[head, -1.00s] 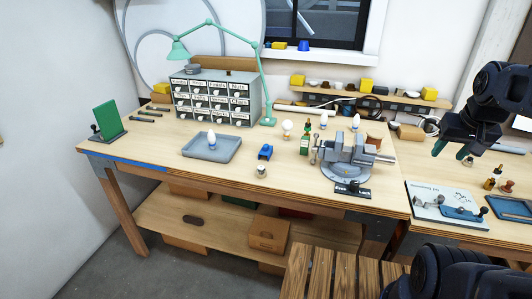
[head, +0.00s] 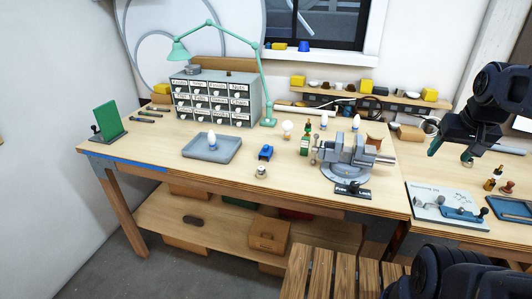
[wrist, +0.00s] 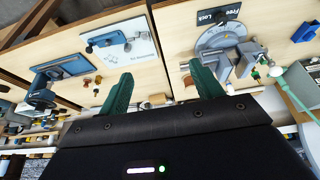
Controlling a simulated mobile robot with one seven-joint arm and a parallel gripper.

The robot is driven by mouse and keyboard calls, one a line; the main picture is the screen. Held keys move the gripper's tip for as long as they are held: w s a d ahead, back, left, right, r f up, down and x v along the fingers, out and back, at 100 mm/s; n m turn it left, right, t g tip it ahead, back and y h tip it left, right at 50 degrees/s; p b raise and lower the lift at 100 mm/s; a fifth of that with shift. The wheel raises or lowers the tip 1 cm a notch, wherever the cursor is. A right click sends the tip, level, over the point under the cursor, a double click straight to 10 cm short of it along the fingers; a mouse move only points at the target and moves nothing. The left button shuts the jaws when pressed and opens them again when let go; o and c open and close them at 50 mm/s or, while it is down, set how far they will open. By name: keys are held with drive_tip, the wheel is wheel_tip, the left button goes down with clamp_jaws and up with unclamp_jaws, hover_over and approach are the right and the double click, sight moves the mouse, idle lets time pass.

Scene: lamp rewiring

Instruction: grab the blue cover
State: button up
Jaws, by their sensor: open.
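A small blue piece (head: 265,152) lies on the workbench between the grey tray and the vise; a blue piece also shows at the upper right of the wrist view (wrist: 305,33). A blue cup-shaped piece (head: 304,46) stands on the windowsill. I cannot tell for certain which one is the blue cover. My gripper (head: 451,153) is open and empty, raised above the right-hand bench, well to the right of both blue pieces. Its green fingers (wrist: 162,78) are spread apart in the wrist view, with nothing between them.
A vise (head: 348,155) stands at the bench's right. A grey tray (head: 212,148) holds a bulb. Behind are a labelled drawer cabinet (head: 215,98) and a green lamp (head: 263,75). A small green bottle (head: 305,144) stands left of the vise.

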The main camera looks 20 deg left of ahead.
drive_tip(key=w+a+r+g, duration=0.1)
drive_tip(key=w+a+r, duration=0.2)
drive_tip(key=w+a, duration=0.8)
drive_tip(key=g, duration=0.4)
hover_over(266, 146)
wheel_tip(266, 146, down, 18)
drive_tip(key=shift+w+d+f, duration=0.1)
drive_tip(key=shift+f, duration=0.15)
wheel_tip(266, 146, down, 10)
drive_tip(key=shift+f, duration=0.25)
drive_tip(key=c, duration=1.1)
